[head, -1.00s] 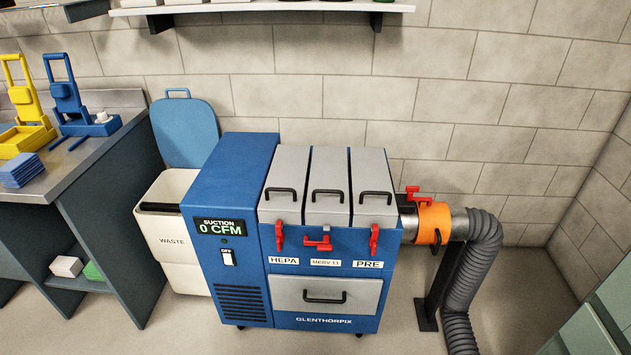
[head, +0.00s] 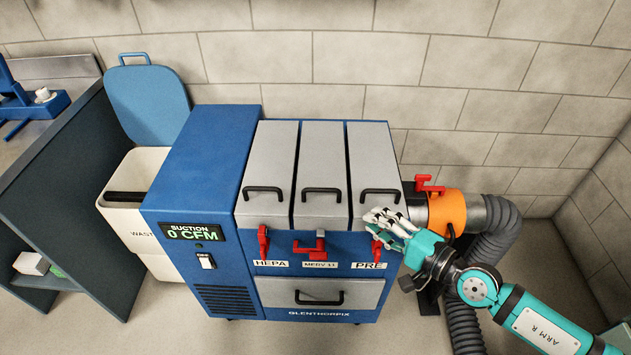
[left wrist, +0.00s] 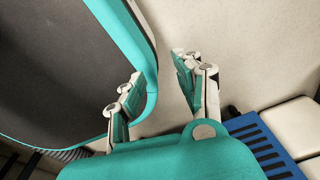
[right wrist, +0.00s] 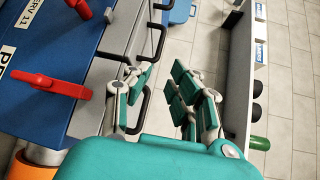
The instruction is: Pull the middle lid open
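The blue filter cabinet has three grey lids on top, all lying shut. The middle lid (head: 322,160) has a black bar handle (head: 322,191) near its front edge. My right gripper (head: 386,222) is over the front edge of the PRE lid, right of the middle lid. In the right wrist view it (right wrist: 160,84) is open and empty. My left gripper (left wrist: 158,82) is open and empty, outside the head view.
An orange duct collar (head: 446,212) with a red lever (head: 429,184) and grey hose stands at the cabinet's right, close to my right arm. A white waste bin (head: 122,222) with a raised blue lid (head: 150,100) is at the left.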

